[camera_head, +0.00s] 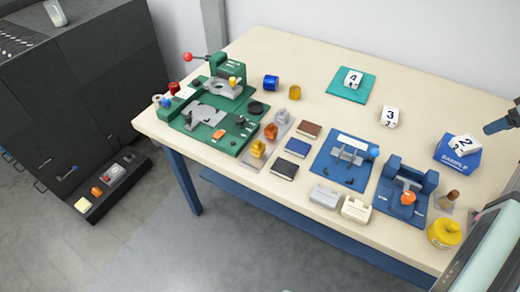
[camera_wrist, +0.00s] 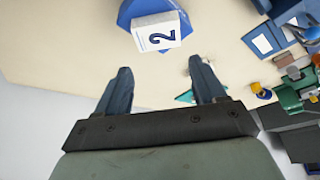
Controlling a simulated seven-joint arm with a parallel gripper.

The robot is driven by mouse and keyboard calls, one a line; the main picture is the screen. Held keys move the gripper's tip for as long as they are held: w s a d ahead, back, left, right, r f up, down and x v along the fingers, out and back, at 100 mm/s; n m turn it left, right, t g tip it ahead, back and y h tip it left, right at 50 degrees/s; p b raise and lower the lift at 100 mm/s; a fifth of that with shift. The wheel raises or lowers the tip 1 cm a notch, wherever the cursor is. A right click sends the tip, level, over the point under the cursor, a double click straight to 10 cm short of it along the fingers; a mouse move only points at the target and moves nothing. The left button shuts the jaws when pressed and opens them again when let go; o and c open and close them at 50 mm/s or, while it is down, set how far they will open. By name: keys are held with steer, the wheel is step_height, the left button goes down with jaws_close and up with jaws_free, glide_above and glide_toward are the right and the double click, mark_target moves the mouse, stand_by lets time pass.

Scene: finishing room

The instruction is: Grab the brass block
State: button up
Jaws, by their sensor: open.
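Several gold to copper-coloured pieces are candidates for the brass block, and I cannot tell for certain which one it is. A yellow-gold piece (camera_head: 258,149) is at the near end of a grey strip left of the table's middle. A gold cylinder (camera_head: 294,92) stands apart, farther back beside a blue cylinder (camera_head: 271,82). My gripper (camera_wrist: 162,88) is open and empty. In the head view, part of it shows at the right edge, far from these pieces.
A white block marked 2 (camera_wrist: 156,34) rests on a blue base near my gripper. Blocks marked 3 (camera_head: 389,116) and 4 (camera_head: 353,79) stand farther back. A green fixture (camera_head: 205,115), blue fixtures (camera_head: 343,158) and a yellow can (camera_head: 444,233) occupy the table. The back middle is mostly clear.

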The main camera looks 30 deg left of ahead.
steer(key=s+a+n+g+y, duration=0.15)
steer(key=a+n, duration=0.25)
steer(key=a, duration=1.7)
steer(key=s+a+n+g, duration=0.1)
steer(key=s+a+n, duration=0.2)
steer(key=a, duration=1.7)
steer(key=n+h, duration=0.2)
steer(key=h, duration=0.3)
glide_above(258, 143)
step_height(258, 143, down, 3)
steer(key=shift+g, duration=0.35)
steer(key=f, duration=0.8)
steer(key=shift+a+f, duration=0.1)
steer(key=shift+a, duration=0.15)
steer(key=shift+d+f, duration=0.2)
steer(key=shift+f, duration=2.4)
